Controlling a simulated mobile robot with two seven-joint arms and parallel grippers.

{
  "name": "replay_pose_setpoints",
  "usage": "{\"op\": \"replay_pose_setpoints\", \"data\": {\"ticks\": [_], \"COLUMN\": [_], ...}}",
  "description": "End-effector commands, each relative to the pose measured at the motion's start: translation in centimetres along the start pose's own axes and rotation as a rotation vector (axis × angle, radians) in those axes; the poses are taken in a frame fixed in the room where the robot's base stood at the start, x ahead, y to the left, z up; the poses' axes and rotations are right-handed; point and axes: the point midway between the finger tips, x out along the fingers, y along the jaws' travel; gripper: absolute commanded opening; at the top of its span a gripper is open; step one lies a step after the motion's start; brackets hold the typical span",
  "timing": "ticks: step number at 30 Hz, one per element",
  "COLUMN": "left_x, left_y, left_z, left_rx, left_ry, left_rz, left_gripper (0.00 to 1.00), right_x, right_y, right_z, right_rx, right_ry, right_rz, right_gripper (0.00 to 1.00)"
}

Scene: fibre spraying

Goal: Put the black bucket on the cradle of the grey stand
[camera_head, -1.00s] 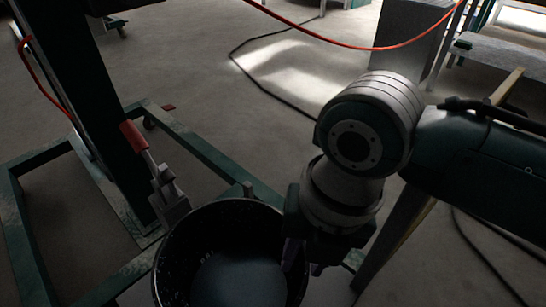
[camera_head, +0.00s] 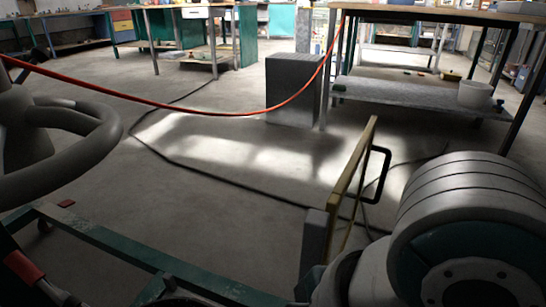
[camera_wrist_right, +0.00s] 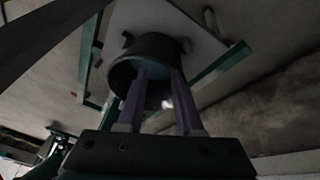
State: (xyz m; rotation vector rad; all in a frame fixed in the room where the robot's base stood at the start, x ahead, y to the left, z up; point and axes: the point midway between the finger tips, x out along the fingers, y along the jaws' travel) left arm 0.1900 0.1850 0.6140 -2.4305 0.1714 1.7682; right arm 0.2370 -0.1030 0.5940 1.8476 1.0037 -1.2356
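The black bucket (camera_wrist_right: 150,55) shows in the right wrist view, with its open mouth turned toward the camera. My right gripper (camera_wrist_right: 160,78) has two purple fingers with a clear gap between them. They overlap the bucket's mouth; I cannot tell whether either touches the wall. A pale grey plate (camera_wrist_right: 185,22) lies behind the bucket. In the head view, a green frame (camera_head: 130,252) crosses the lower left, and the bucket is not clearly seen. My left gripper is out of view. I cannot identify the cradle of the grey stand.
A red hose (camera_head: 190,111) hangs across the head view. A dark grey ring shape (camera_head: 100,135) is at the left. A grey block (camera_head: 293,90) and a workbench (camera_head: 420,98) stand farther back. A wooden-edged panel (camera_head: 350,180) rises near my right arm. Open floor lies between.

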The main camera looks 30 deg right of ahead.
Motion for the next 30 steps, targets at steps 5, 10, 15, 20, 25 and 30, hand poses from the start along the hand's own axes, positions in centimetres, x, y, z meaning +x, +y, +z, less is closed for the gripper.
{"op": "replay_pose_setpoints", "data": {"ticks": [5, 10, 15, 20, 25, 30], "left_x": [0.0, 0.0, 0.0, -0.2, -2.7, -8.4], "left_y": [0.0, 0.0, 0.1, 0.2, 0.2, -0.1], "left_z": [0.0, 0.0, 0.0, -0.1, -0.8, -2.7], "left_rx": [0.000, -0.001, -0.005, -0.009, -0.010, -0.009], "left_ry": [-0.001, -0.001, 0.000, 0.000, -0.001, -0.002], "left_rz": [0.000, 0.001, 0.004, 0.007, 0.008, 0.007], "left_gripper": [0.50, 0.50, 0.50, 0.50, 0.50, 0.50], "right_x": [-3.2, -4.7, -4.8, -5.0, -7.4, -13.1], "right_y": [-0.3, -0.2, -0.2, -0.2, 0.1, 0.8], "right_z": [5.6, 8.1, 8.3, 8.2, 7.3, 5.5], "right_rx": [0.634, 0.880, 0.902, 0.900, 0.898, 0.897], "right_ry": [-0.057, -0.080, -0.081, -0.080, -0.080, -0.081], "right_rz": [0.127, 0.201, 0.207, 0.206, 0.205, 0.204], "right_gripper": [0.35, 0.35, 0.35, 0.35, 0.35, 0.35]}}
